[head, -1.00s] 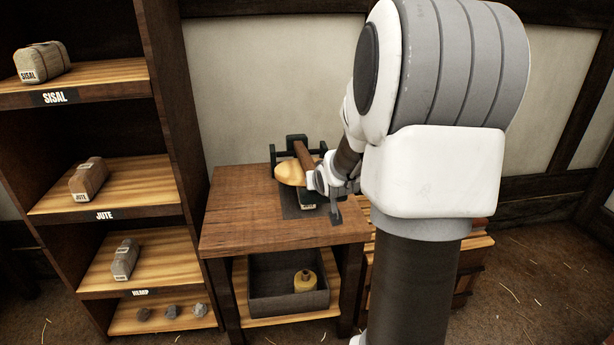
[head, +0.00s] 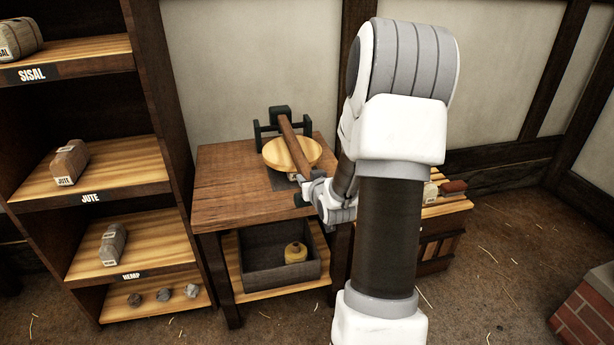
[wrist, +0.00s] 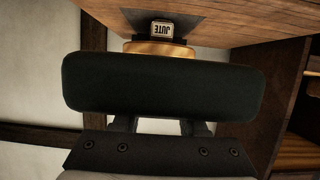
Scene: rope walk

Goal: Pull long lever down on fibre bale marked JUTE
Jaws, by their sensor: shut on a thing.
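The long brown lever (head: 293,138) runs from a black bracket (head: 280,113) at the table's back towards the front. It crosses over a round pale wooden disc (head: 303,151). The bale marked JUTE under the disc is mostly hidden in the head view; its white JUTE label (wrist: 162,29) shows in the wrist view. My gripper (head: 306,190) is at the lever's near end and shut on it.
The wooden table (head: 232,178) is bare on the left. A shelf rack (head: 165,130) with bales stands left, a low crate (head: 447,205) right. Brickwork (head: 588,310) is at far right.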

